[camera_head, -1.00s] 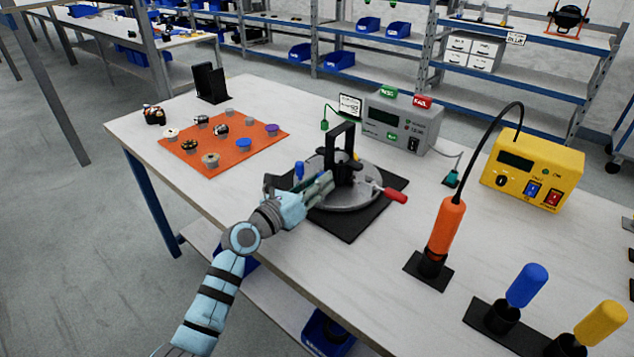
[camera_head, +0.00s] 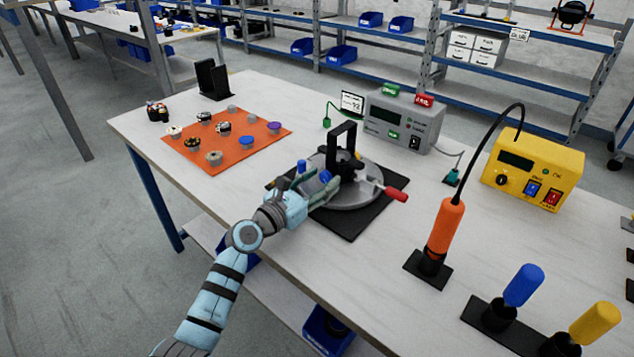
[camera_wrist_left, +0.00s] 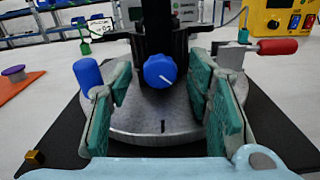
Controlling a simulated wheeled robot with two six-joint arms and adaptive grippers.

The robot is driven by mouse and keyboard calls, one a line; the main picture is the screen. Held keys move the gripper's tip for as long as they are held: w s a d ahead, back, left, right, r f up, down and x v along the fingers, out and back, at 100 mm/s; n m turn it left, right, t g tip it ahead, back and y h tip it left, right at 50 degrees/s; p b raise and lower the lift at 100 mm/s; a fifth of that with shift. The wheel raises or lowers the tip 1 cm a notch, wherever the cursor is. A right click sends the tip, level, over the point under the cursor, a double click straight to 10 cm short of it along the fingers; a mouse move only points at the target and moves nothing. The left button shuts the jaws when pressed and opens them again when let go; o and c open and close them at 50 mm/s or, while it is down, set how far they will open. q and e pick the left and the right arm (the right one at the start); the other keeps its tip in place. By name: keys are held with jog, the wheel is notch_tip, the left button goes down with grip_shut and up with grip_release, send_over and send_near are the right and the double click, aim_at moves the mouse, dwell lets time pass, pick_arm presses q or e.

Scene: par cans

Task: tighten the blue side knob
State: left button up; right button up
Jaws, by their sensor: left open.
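A blue knob with a white line (camera_wrist_left: 160,71) faces my left wrist camera on the black upright of the round grey fixture (camera_head: 352,197). It also shows in the head view (camera_head: 325,177). My left gripper (camera_wrist_left: 160,88) is open, with one green-padded finger on each side of this knob and visible gaps to both. In the head view the left gripper (camera_head: 322,187) is at the front left of the fixture. A second, blue cylindrical handle (camera_wrist_left: 88,74) stands left of the fingers. My right gripper is not in view.
The fixture stands on a black mat (camera_head: 345,226) with a red-handled lever (camera_head: 396,194) on its right. A grey tester (camera_head: 402,121) is behind it. An orange mat (camera_head: 195,160) with small parts lies left. An orange tool (camera_head: 441,232) stands to the right.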

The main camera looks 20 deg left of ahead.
pick_arm(q)
jog(key=v, duration=1.2)
